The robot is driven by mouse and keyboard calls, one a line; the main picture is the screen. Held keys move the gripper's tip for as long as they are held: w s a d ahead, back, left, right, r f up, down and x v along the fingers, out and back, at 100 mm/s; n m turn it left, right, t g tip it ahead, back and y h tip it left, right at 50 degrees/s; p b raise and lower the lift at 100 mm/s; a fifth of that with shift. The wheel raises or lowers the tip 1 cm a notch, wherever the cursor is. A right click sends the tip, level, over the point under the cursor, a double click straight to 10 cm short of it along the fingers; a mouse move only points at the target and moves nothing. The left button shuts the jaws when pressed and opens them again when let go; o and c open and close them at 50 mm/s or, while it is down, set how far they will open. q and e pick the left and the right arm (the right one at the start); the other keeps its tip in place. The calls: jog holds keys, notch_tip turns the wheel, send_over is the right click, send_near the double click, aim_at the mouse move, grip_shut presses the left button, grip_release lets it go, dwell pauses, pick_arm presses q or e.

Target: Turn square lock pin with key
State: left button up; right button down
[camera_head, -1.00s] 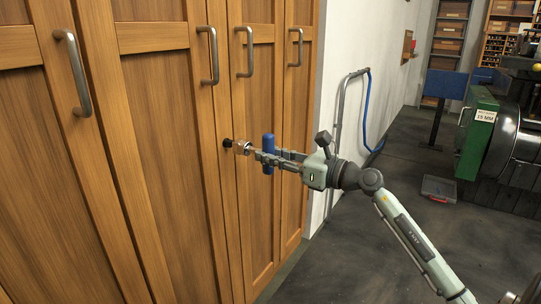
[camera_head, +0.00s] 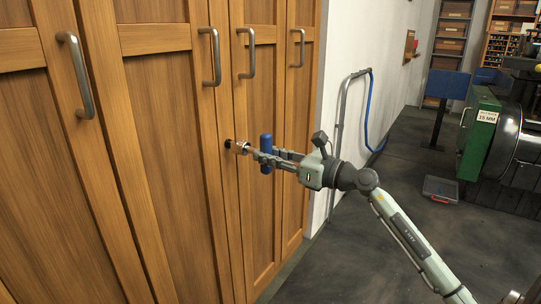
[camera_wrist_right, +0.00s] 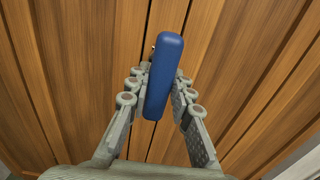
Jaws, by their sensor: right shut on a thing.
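The key has an upright blue handle (camera_head: 266,143) and a short metal shank that points left to a bright socket end (camera_head: 242,148). My right gripper (camera_head: 264,157) is shut on the blue handle. The dark lock pin (camera_head: 229,144) sits at the narrow cabinet door, and the key's socket end is right at it. I cannot tell how far the socket is over the pin. In the right wrist view the blue handle (camera_wrist_right: 165,75) stands between the two fingers and hides most of the lock. My left gripper is not in view.
Tall wooden cabinet doors (camera_head: 150,150) with metal bar handles (camera_head: 246,52) fill the left. A grey cart frame with a blue hose (camera_head: 370,120) leans by the white wall. A grey case (camera_head: 440,189) lies on the floor, and a green machine (camera_head: 479,135) stands at right.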

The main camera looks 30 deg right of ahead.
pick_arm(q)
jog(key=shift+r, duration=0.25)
pick_arm(e)
jog(key=shift+x, duration=0.85)
